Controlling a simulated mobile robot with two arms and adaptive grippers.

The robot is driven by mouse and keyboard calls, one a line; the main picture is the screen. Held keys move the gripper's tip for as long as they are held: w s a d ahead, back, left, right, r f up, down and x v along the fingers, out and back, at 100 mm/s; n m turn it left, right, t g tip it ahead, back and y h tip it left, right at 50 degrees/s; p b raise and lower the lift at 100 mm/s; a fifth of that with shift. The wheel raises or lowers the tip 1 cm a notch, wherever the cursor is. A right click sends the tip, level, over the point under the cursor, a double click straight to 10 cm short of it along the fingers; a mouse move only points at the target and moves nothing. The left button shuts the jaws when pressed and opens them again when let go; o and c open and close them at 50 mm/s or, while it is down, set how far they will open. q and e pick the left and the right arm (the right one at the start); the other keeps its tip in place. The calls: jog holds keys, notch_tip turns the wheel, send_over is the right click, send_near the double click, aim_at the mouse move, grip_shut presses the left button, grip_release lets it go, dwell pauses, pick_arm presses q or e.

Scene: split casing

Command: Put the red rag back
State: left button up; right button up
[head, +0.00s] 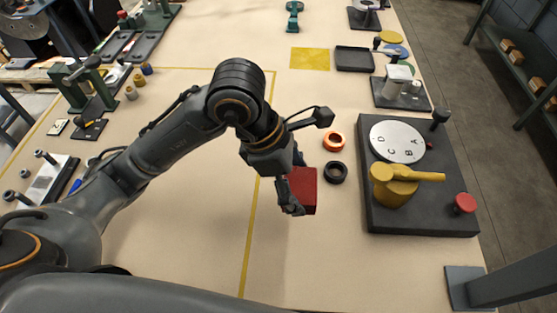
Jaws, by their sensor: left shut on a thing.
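The red rag (302,188) is a red, block-like folded piece near the middle of the table. My left gripper (292,189) reaches over from the left and is shut on the rag's left side. The fingers hide part of the rag's left and upper edges. I cannot tell whether the rag touches the table or hangs just above it. My right gripper is not in view.
An orange ring (333,141) and a black ring (335,172) lie just right of the rag. A dark fixture plate (440,205) with a lettered dial stands further right. A yellow square (310,58) and a dark tray (354,59) lie behind. The front middle is clear.

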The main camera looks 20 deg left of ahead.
pick_arm(q)
jog(key=w+a+f, duration=0.1)
jog(key=w+f, duration=0.1)
jog(key=w, duration=0.1)
jog(key=w+a+f+p, duration=0.1)
jog(key=w+f, duration=0.2)
jog(key=w, duration=0.1)
jog(key=w+a+f, duration=0.1)
jog(key=w+f, duration=0.2)
jog(key=shift+w+a+p, duration=0.3)
jog(key=shift+a+p, duration=0.1)
jog(key=shift+w+f, duration=0.2)
jog(key=shift+f, duration=0.05)
jog(key=shift+w+a+f, duration=0.15)
jog(key=shift+w+f, duration=0.05)
jog(key=shift+f, duration=0.1)
notch_tip(320, 180, down, 3)
jog(key=shift+p, duration=0.6)
jog(key=shift+f, duration=0.1)
jog(key=shift+w+f+b, duration=0.1)
jog(key=shift+f+b, duration=0.2)
jog(key=o, duration=1.1)
jog(key=shift+r, duration=0.1)
jog(key=shift+c, duration=0.2)
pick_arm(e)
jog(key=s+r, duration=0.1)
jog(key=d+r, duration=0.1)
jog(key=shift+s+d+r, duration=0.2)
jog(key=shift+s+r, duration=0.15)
